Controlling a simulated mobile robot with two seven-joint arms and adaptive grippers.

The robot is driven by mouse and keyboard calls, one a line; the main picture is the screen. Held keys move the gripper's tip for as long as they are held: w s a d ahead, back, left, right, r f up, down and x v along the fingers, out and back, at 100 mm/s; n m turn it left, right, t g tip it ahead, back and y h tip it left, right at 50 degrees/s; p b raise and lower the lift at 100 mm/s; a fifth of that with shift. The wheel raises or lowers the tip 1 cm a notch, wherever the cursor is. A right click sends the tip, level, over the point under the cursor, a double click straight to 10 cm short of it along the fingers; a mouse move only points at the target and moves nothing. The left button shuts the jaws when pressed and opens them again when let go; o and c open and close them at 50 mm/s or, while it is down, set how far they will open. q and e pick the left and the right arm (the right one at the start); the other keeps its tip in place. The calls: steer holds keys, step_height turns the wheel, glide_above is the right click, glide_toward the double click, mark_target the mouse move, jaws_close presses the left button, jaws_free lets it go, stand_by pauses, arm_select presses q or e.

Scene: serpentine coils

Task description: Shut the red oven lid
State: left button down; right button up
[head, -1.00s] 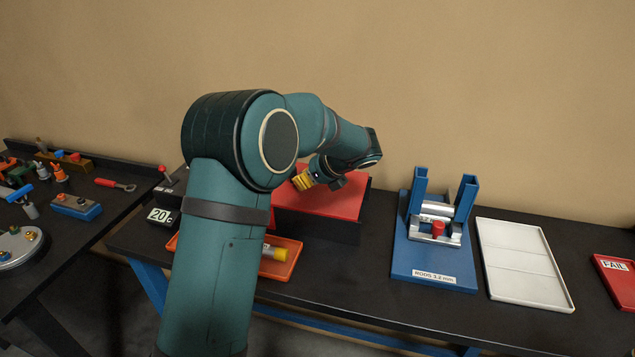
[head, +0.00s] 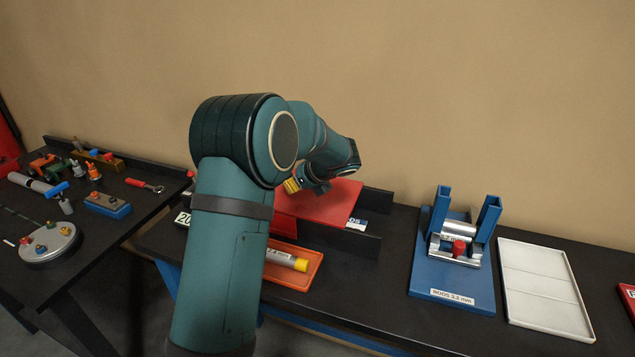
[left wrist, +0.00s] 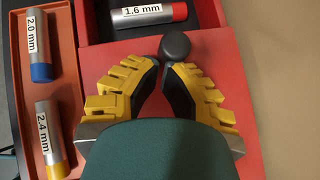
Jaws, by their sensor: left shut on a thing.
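In the left wrist view the lid (left wrist: 240,125) fills the lower right, and a grey rod marked 1.6 mm (left wrist: 145,15) with a red end shows in the open part. My left gripper (head: 306,184) is low over the lid. In the left wrist view its yellow-padded fingers (left wrist: 168,75) are shut on a dark round knob (left wrist: 175,46). My right gripper is not in view.
An orange tray (head: 290,284) with rods lies in front of the oven. It also shows in the left wrist view (left wrist: 20,110). A blue rod stand (head: 455,290) and a white tray (head: 545,290) stand to the right. A second table is at left.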

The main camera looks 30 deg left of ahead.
arm_select(q)
steer(key=s+a+p, duration=0.1)
steer(key=a, duration=0.3)
steer(key=s+a+p, duration=0.1)
steer(key=a, duration=0.2)
steer(key=s+a+p, duration=0.1)
steer(key=a, duration=0.3)
steer(key=shift+a, duration=0.35)
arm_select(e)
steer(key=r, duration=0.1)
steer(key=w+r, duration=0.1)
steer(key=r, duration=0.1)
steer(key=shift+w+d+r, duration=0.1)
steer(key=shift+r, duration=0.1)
arm_select(q)
steer(key=shift+w+d, duration=0.1)
steer(key=shift+d, duration=0.25)
steer(key=v, duration=0.4)
steer(key=d+f+p+v, duration=0.1)
steer(key=v, duration=0.7)
steer(key=shift+s+d+f, duration=0.2)
steer(key=shift+d, duration=0.15)
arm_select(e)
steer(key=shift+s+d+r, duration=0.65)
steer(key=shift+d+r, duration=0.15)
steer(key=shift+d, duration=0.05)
